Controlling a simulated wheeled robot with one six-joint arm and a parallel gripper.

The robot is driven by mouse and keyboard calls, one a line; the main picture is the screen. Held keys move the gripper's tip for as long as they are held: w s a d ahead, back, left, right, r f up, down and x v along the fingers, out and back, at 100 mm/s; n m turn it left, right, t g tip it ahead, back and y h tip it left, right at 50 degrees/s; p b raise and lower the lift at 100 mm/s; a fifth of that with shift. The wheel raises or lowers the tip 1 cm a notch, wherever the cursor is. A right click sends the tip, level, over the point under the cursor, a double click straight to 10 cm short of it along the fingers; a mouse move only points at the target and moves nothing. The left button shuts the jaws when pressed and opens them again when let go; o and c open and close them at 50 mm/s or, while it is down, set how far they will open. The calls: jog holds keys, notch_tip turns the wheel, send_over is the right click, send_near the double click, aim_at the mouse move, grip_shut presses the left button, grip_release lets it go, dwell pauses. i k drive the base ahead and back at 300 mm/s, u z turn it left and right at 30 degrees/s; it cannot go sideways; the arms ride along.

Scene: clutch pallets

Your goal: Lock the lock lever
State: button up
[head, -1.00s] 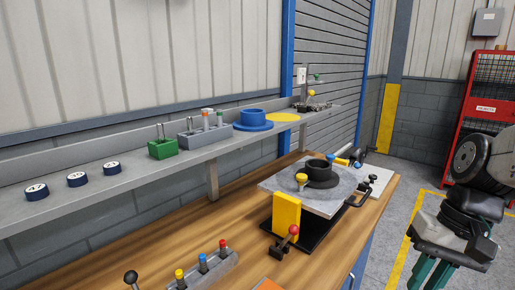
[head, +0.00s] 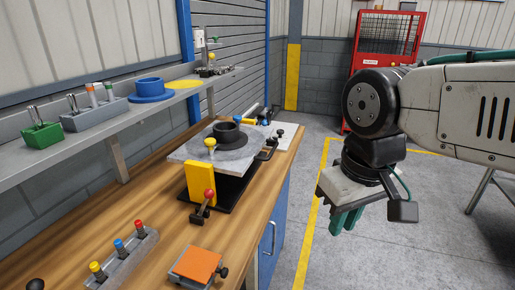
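A short lever with a red ball knob (head: 208,194) stands tilted on a small dark base at the bench's front side, beside a yellow upright block (head: 201,184). I take it for the lock lever; no label shows. Behind it, a grey plate (head: 185,154) carries a black ring-shaped part (head: 226,133). A black-handled lever (head: 268,150) sits at the plate's right edge. My gripper (head: 343,222), with green fingers, hangs over the floor to the right of the bench, apart from the levers. Its fingers are seen from the side, and the gap between them is unclear.
The wooden bench (head: 160,207) also holds an orange-topped block (head: 197,264) and a rack of coloured knobs (head: 122,263). A shelf (head: 90,155) along the wall holds a blue flanged ring (head: 150,90) and green block (head: 41,135). Floor right of the bench is clear.

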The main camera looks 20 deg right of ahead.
aim_at(208, 193)
jog(key=z, duration=1.85)
jog(key=k, duration=0.75)
jog(key=u, duration=1.7)
